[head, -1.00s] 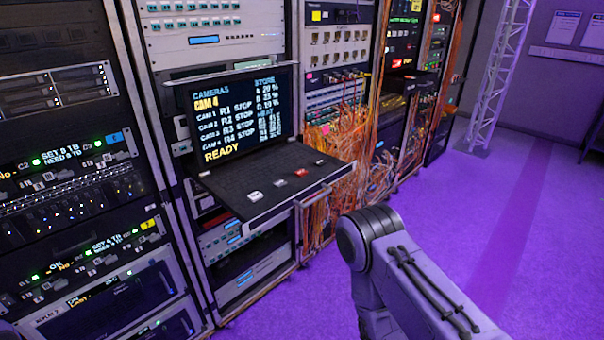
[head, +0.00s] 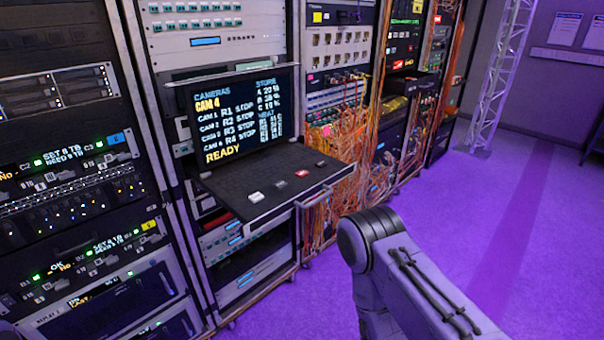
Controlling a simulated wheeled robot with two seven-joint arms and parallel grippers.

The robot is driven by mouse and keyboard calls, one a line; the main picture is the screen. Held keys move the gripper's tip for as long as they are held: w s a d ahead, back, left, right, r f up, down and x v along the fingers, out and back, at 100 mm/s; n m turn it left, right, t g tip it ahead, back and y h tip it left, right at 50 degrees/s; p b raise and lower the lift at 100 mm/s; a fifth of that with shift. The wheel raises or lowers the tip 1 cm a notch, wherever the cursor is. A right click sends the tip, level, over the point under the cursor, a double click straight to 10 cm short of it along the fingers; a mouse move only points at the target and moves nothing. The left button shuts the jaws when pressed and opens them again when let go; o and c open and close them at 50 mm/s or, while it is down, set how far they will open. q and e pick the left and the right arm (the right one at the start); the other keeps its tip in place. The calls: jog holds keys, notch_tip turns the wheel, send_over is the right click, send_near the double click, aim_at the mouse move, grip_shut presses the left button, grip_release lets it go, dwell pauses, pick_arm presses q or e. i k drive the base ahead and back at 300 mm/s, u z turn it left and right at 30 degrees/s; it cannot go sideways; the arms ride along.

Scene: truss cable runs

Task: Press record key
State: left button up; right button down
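A pull-out console drawer (head: 262,177) sticks out of the second rack in the head view. Its raised screen (head: 238,115) reads CAMERAS, CAM 4, several STOP lines and READY. On the drawer's front right part sit several small keys: a white key (head: 256,197), a dark key (head: 281,184), a red key (head: 301,172) and another dark key (head: 320,163). Their labels are too small to read. My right arm comes in at the lower right, below and right of the drawer, apart from it. Neither gripper shows.
A drawer handle (head: 313,198) runs along the front edge. Orange cables (head: 335,150) hang just right of the drawer. A rack (head: 70,200) with lit units stands on the left. A truss tower (head: 500,75) stands at the back right. Purple floor (head: 480,210) is open on the right.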

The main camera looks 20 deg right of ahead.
aim_at(301, 174)
jog(key=k, duration=1.3)
jog(key=z, duration=0.7)
jog(key=i, duration=1.7)
jog(key=u, duration=0.45)
